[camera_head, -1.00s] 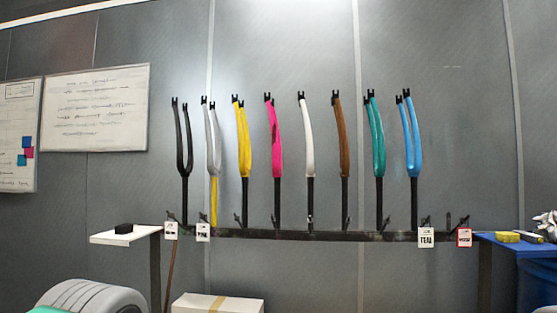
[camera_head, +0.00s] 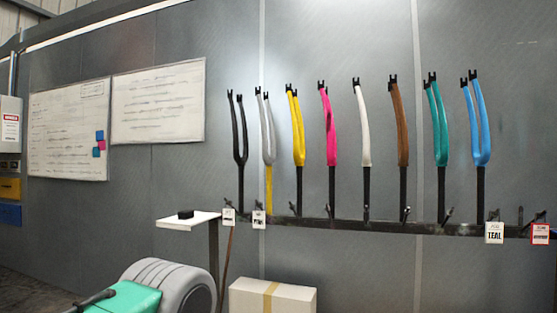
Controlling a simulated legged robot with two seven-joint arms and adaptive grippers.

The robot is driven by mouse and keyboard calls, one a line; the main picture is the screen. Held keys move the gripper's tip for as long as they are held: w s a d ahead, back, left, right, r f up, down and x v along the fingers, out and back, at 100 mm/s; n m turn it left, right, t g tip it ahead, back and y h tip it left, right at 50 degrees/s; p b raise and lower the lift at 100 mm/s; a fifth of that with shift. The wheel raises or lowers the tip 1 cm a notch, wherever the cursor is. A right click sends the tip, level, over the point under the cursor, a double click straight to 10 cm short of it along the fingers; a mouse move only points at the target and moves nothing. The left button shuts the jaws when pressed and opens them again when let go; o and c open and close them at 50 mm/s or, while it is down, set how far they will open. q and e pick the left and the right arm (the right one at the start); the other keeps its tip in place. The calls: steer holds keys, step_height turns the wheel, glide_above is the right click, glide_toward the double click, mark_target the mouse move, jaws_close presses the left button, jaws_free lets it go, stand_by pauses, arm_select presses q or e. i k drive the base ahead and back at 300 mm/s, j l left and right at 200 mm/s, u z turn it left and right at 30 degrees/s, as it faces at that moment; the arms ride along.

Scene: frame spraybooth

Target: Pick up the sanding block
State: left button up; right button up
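A small black block (camera_head: 186,214) lies on a white shelf (camera_head: 203,219) at the lower left of the middle. It looks like the sanding block, but it is too small to show its surface. Nothing touches it except the shelf.
Several coloured forks stand on a dark rail (camera_head: 350,225) along the grey wall, with tags including a TEAL card (camera_head: 494,233). A grey ribbed round object (camera_head: 182,282), a green object (camera_head: 128,298) and a cardboard box (camera_head: 290,298) stand low in front. Whiteboards (camera_head: 160,100) hang left.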

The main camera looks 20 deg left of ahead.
mark_target(186, 215)
steer(key=i+j+z, duration=0.1)
steer(key=j, duration=0.35)
steer(key=i+j+z, duration=0.1)
steer(key=j, duration=0.3)
steer(key=i+j, duration=0.2)
steer(key=j, duration=0.25)
steer(key=i+j+z, duration=0.15)
steer(key=j, duration=0.3)
